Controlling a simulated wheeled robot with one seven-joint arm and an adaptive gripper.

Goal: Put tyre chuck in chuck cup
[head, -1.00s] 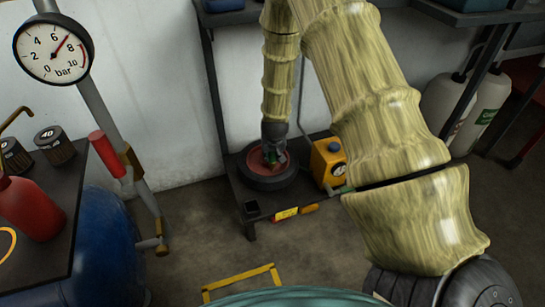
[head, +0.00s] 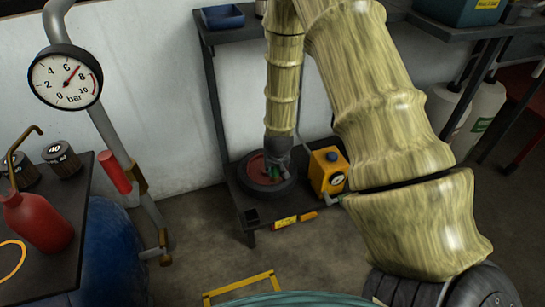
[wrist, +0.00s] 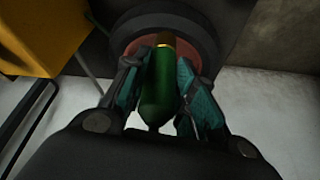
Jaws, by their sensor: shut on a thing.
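My gripper (head: 271,172) is low over a wheel with a black tyre (head: 262,192) and red centre, on a low dark bench. It is shut on the tyre chuck (wrist: 158,96), a green body with a brass-coloured tip, seen between the teal fingers in the wrist view. The brass tip points to the wheel. I cannot tell whether it touches the wheel.
A yellow box with a gauge (head: 327,172) stands right of the wheel. Yellow and orange items (head: 291,219) are at the bench's front edge. A pipe with a pressure gauge (head: 65,77) and a table with a red bottle (head: 38,220) are at left.

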